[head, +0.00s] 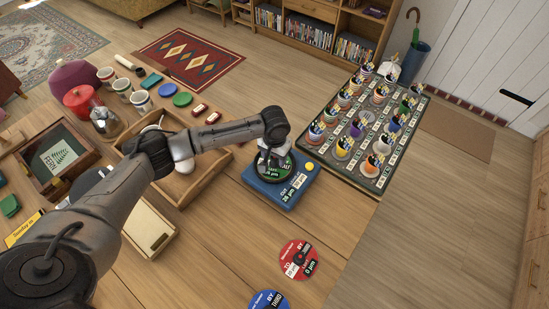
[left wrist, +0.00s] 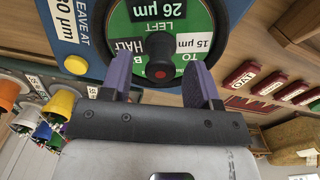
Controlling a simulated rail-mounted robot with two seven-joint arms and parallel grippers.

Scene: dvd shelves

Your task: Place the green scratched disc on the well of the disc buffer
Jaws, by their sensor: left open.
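The green disc (head: 289,165) lies on the round dark well of the blue disc buffer (head: 283,196). In the left wrist view the green disc (left wrist: 205,22) looks flat, with a dark ring around its edge and white labels, one reading 15 µm. The buffer (left wrist: 62,25) has a yellow knob (head: 310,166) at its corner. My left gripper (head: 266,160) is right over the disc. Its two fingers (left wrist: 160,80) are open, on either side of the dark central hub (left wrist: 160,55), with gaps to it. The gripper hides part of the disc in the head view. My right gripper is not in view.
A red disc (head: 298,261) and a blue disc (head: 268,300) lie in front on the table. A wooden tray (head: 187,196) stands left of the buffer. A dark board (head: 367,184) with several coloured pots is at the right. The table in front of the buffer is mostly clear.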

